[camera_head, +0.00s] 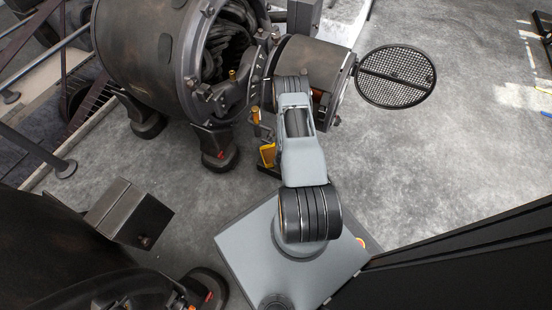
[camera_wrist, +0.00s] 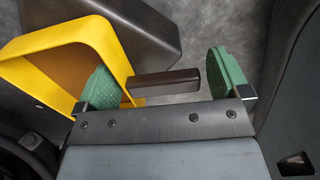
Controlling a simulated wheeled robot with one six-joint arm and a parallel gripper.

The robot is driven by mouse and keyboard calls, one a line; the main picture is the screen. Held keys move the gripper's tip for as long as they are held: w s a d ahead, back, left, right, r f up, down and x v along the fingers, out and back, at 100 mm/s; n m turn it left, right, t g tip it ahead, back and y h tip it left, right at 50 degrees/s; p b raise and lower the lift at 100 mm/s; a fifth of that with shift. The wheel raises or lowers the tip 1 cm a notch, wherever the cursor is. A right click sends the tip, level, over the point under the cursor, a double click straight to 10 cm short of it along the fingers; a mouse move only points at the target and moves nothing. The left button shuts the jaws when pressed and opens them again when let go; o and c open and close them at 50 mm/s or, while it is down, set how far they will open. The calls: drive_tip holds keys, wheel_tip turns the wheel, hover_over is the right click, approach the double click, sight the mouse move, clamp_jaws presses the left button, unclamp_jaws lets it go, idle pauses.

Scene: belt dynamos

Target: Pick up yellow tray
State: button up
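The yellow tray (camera_wrist: 112,42) is at the left in the wrist view, with raised yellow walls around a brown-orange inside. My gripper (camera_wrist: 165,80) is open, its two green-padded fingers wide apart. The left finger overlaps the tray's near right wall; I cannot tell whether it touches. A dark brown bar (camera_wrist: 165,82) lies between the fingers, its left end close to the tray's wall; I cannot tell whether it is joined to the tray. In the head view a small yellow piece (camera_head: 268,154), likely the tray, shows beside my arm; my fingers are not clear there.
A dark box-like part (camera_wrist: 135,28) stands just beyond the tray. A large machine drum (camera_head: 140,50) with a smaller cylinder (camera_head: 318,65) and a round mesh cover (camera_head: 396,76) stands around my arm. Open grey floor (camera_head: 430,160) lies to the right.

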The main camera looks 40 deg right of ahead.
drive_tip(key=c, duration=1)
drive_tip(key=shift+r, duration=0.2)
